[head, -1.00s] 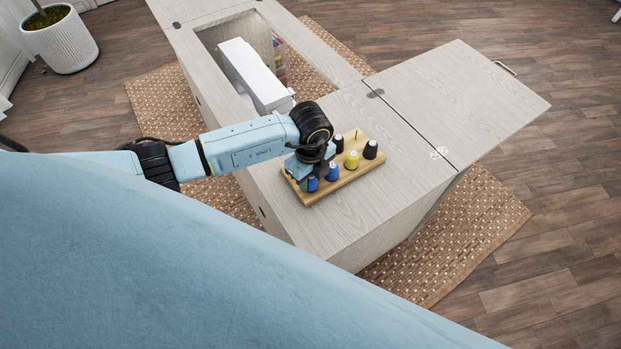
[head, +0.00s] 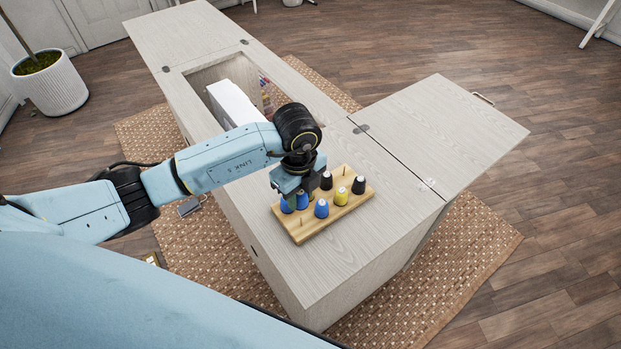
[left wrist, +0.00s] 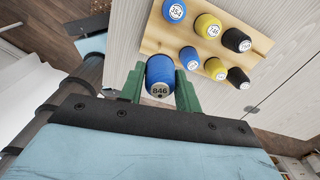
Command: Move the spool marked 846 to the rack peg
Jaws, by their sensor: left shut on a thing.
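The blue spool marked 846 (left wrist: 160,75) is upright between the green fingers of my left gripper (left wrist: 160,92) in the left wrist view, its number facing the camera. The gripper is shut on it. In the head view the left gripper (head: 296,188) hangs at the left end of the wooden rack (head: 310,231), and a blue spool (head: 287,205) shows under it. A bare peg (head: 300,223) stands at the rack's near left end, and another (head: 344,170) at its far end. My right gripper is not in view.
The rack holds other blue, yellow (head: 341,196) and black (head: 358,185) spools close to the gripper. The cabinet top (head: 345,250) around the rack is clear. A white machine (head: 235,102) sits in the cabinet opening behind my arm.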

